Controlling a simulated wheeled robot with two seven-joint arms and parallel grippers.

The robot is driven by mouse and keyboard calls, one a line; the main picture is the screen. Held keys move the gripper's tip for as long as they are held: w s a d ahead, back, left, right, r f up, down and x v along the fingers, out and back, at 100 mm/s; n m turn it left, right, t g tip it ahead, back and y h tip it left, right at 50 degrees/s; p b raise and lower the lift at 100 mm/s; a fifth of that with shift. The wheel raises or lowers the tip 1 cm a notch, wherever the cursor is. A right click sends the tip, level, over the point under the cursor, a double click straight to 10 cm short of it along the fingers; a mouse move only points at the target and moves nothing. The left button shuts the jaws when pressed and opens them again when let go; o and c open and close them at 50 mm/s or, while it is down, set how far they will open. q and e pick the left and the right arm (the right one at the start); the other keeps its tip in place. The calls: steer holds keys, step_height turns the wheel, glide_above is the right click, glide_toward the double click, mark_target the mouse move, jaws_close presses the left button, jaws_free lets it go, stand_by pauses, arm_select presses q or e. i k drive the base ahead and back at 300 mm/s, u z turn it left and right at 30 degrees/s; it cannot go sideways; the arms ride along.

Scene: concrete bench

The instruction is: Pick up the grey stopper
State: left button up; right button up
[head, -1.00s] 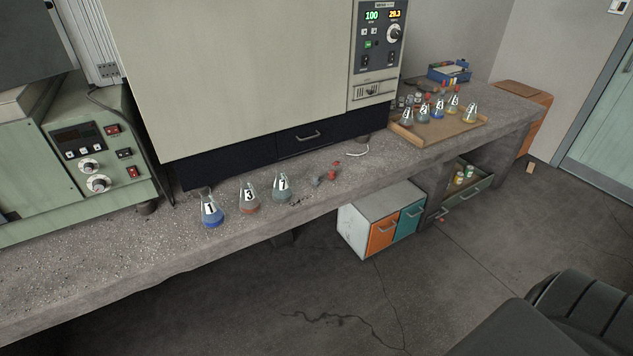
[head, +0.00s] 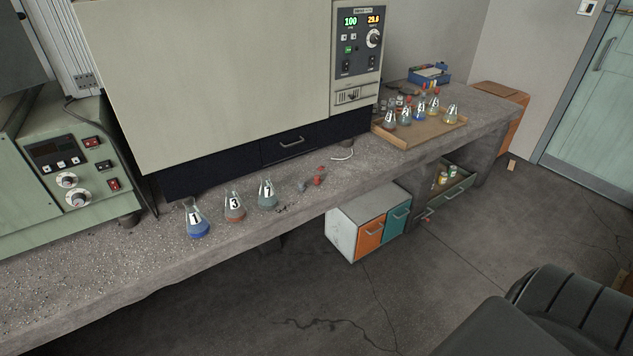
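A small grey stopper (head: 301,187) lies on the concrete bench (head: 95,262), just right of the flask numbered 7. A red stopper (head: 319,178) lies close beside it, a little farther right and back. The blue flask numbered 1 (head: 198,227), the reddish flask numbered 3 (head: 235,209) and the grey-green flask numbered 7 (head: 268,199) stand upright in a row to the left. Neither of my grippers shows in the head view.
A large oven (head: 205,75) stands behind the flasks, with a green control unit (head: 70,170) to its left. A tray (head: 440,133) of several numbered flasks sits at the far right. A small cabinet (head: 350,226) stands below; a dark chair (head: 565,305) is at bottom right.

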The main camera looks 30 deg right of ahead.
mark_target(302, 187)
steer(key=k, duration=0.65)
steer(key=z, duration=0.45)
steer(key=i, duration=1.3)
steer(key=u, duration=0.5)
